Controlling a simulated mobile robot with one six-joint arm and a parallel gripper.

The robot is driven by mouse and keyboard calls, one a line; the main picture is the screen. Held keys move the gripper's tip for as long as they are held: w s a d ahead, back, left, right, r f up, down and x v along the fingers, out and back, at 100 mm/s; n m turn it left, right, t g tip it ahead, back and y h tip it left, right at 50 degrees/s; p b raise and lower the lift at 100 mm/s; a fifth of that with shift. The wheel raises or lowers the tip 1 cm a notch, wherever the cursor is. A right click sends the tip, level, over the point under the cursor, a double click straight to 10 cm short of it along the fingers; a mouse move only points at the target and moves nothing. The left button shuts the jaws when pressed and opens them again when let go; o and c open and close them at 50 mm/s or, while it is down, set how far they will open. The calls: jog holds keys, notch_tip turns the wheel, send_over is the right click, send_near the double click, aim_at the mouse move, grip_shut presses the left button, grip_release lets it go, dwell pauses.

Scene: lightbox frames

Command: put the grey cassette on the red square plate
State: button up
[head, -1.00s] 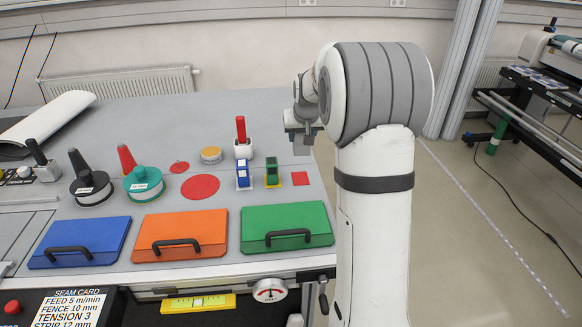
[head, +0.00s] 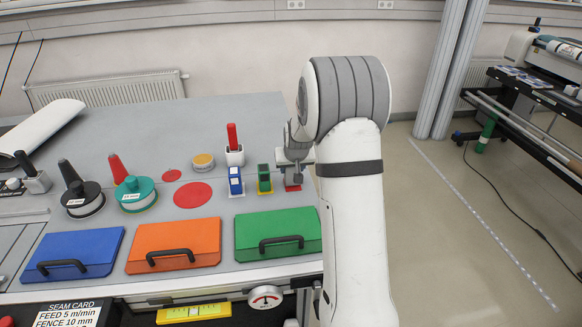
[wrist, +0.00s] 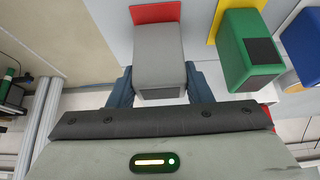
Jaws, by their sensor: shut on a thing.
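The grey cassette (wrist: 158,55) is upright between the fingers of my gripper (wrist: 160,88), which is shut on it. In the head view my gripper (head: 293,172) is low at the table's right side, and the cassette is hard to tell from it. The red square plate (head: 292,189) shows just below the gripper. In the wrist view the red plate (wrist: 155,13) shows beyond the cassette's end, which hides the rest. I cannot tell whether the cassette touches the plate.
A green cassette (head: 264,177) on a yellow plate and a blue cassette (head: 235,184) stand close to the left of my gripper. A red-handled tool in a white holder (head: 234,155) is behind them. A green lidded box (head: 277,228) lies in front. The table's right edge is near.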

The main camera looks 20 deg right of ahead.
jog(key=shift+f, duration=0.1)
jog(key=o, duration=1)
jog(key=shift+r, duration=0.25)
jog(key=b+v, duration=0.2)
jog(key=v, duration=1)
jog(key=s+a+g, duration=0.1)
jog(key=s+a, duration=0.3)
jog(key=s, duration=0.6)
jog(key=s+a+n, duration=0.1)
jog(key=s+a, duration=0.3)
jog(key=s, duration=0.6)
jog(key=s+a+n+g+y, duration=0.1)
jog(key=s+a, duration=0.3)
jog(key=s, duration=0.6)
jog(key=shift+s+a+r+g, duration=0.15)
jog(key=shift+s+a+g, duration=0.1)
jog(key=shift+s+g, duration=0.1)
